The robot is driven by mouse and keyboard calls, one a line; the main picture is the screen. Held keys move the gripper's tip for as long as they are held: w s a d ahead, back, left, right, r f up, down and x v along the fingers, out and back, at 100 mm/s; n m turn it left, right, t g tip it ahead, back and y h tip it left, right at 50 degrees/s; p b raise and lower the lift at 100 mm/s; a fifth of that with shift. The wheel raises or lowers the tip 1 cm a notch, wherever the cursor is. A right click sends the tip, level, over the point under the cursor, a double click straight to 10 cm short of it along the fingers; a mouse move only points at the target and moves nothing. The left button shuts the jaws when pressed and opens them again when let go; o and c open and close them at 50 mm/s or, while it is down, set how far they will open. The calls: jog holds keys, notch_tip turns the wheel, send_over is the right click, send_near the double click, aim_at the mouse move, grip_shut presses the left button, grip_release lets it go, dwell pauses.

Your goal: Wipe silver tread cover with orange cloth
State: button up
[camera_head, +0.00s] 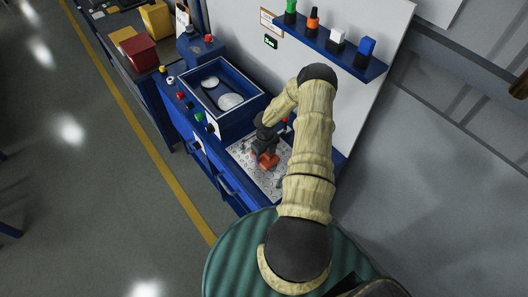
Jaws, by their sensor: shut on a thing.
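The silver tread cover (273,185) is a light, speckled metal plate on top of the blue bench, right of the blue open box. My gripper (265,156) is over the plate, pointing down. It is shut on the orange cloth (268,161), of which a small orange patch shows at the fingertips. The cloth is on or just above the plate; I cannot tell if it touches. My arm hides part of the plate's right side.
The blue open box (248,114) holds two pale round parts. Colored buttons (181,95) line the bench's left side. A blue shelf (330,58) with several bottles hangs on the white panel (240,22) behind.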

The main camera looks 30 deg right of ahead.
aim_at(272, 163)
jog(key=shift+s+f, duration=0.15)
jog(key=shift+s+d+p, duration=0.15)
jog(key=shift+s+p, duration=0.35)
jog(key=shift+s, duration=1.45)
jog(key=shift+s, duration=0.1)
jog(key=shift+s+d+b, duration=0.15)
jog(key=shift+s+b, duration=0.5)
jog(key=shift+s, duration=1.15)
